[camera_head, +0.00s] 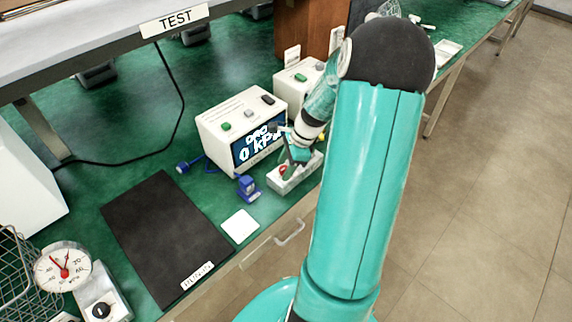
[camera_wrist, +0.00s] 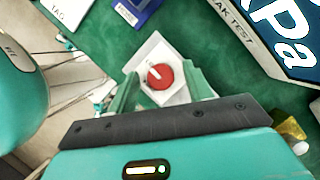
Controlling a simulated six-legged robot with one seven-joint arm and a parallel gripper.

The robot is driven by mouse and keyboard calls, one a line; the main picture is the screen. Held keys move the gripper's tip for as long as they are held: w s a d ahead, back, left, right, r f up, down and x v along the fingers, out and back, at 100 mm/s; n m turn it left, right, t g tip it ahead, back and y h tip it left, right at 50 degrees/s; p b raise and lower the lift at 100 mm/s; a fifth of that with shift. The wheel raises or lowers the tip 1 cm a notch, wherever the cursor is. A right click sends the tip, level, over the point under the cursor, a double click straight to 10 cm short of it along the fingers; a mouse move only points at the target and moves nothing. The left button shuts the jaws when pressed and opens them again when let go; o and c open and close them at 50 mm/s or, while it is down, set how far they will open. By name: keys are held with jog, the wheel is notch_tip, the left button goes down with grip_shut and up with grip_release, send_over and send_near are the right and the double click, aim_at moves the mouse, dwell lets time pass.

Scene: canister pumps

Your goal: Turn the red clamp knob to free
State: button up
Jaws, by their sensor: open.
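The red clamp knob (camera_wrist: 162,78) is round, with a white pointer mark toward its upper left. It sits on a pale mount (camera_wrist: 152,52) in the wrist view. In the head view the knob (camera_head: 283,170) is a small red spot on a low light-grey block (camera_head: 287,184), partly hidden by my gripper. My gripper (camera_wrist: 161,82) is open, its teal fingers on either side of the knob; I cannot tell whether they touch it. My gripper (camera_head: 295,158) also shows over the block in the head view. Any lettering around the knob is unreadable.
A white pressure unit (camera_head: 225,125) reading 0 kPa stands close behind the block. A blue part (camera_head: 248,187) and a white card (camera_head: 240,226) lie to the left. A black mat (camera_head: 165,235) and a dial gauge (camera_head: 63,268) are farther left. The bench edge is close in front.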

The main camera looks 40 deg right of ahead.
jog(key=c, duration=1)
jog(key=shift+o, duration=0.2)
jog(key=n, duration=0.2)
jog(key=n+g, duration=0.1)
jog(key=n, duration=0.1)
jog(key=shift+w+g, duration=0.15)
jog(key=shift+g, duration=0.15)
jog(key=n+g, duration=0.1)
jog(key=n, duration=0.4)
jog(key=shift+w+g, duration=0.1)
jog(key=shift+g, duration=0.3)
jog(key=n, duration=0.2)
jog(key=n+g, duration=0.1)
jog(key=n, duration=0.1)
jog(key=shift+n+g, duration=0.3)
jog(key=shift+w+n+g+h, duration=0.1)
jog(key=shift+n+g+h, duration=0.25)
jog(key=shift+n, duration=0.75)
jog(key=shift+n+g+h, duration=0.25)
jog(key=shift+n+h, duration=0.2)
jog(key=shift+n, duration=0.65)
